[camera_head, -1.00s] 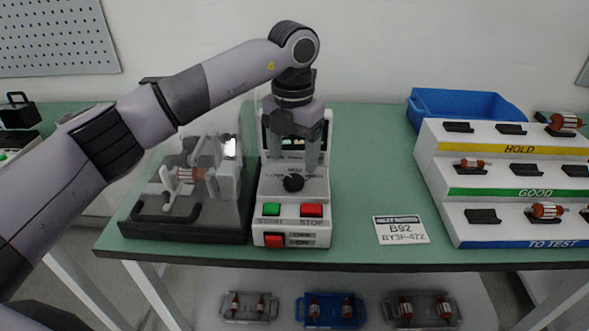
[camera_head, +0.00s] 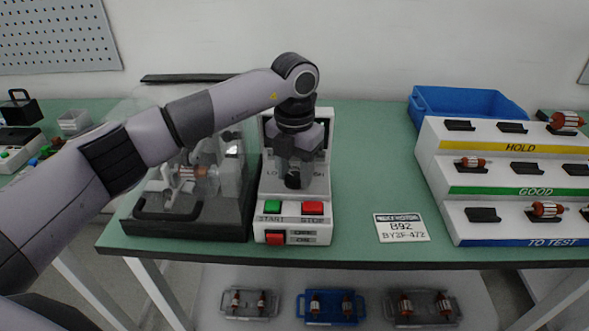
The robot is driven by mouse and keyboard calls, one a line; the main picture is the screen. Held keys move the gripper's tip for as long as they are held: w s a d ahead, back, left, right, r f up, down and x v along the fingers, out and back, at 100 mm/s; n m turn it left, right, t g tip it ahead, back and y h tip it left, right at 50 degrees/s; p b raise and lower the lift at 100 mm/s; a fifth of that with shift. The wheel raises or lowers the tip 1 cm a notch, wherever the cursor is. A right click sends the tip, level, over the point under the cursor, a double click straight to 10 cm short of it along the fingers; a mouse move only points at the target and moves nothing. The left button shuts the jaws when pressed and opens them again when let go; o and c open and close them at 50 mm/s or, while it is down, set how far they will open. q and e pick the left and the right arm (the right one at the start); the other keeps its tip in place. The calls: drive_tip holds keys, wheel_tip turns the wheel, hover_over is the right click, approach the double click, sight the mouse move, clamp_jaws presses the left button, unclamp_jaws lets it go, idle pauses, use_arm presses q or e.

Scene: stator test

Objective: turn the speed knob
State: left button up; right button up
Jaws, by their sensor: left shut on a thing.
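The black speed knob (camera_head: 292,180) sits on the sloped face of the white control box (camera_head: 264,187), above the green START button (camera_head: 272,206) and red STOP button (camera_head: 312,207). My left gripper (camera_head: 293,178) points down over the control box and is shut on the knob, with a finger on each side. The gripper hides most of the dial lettering and the box's display. My right gripper does not show.
A test fixture with a clear cover and a rotor (camera_head: 187,173) stands left of the control box. A white label card (camera_head: 402,228) lies to the right. A stepped rack (camera_head: 440,165) and blue bin (camera_head: 420,100) stand farther right.

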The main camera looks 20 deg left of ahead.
use_arm(q)
drive_tip(key=m+b, duration=0.1)
drive_tip(key=m, duration=0.7)
drive_tip(key=shift+m+b, duration=0.3)
drive_tip(key=shift+b, duration=0.05)
drive_tip(key=shift+m, duration=0.5)
drive_tip(key=shift+r, duration=0.1)
drive_tip(key=o, duration=1.1)
drive_tip(key=shift+c, duration=0.2)
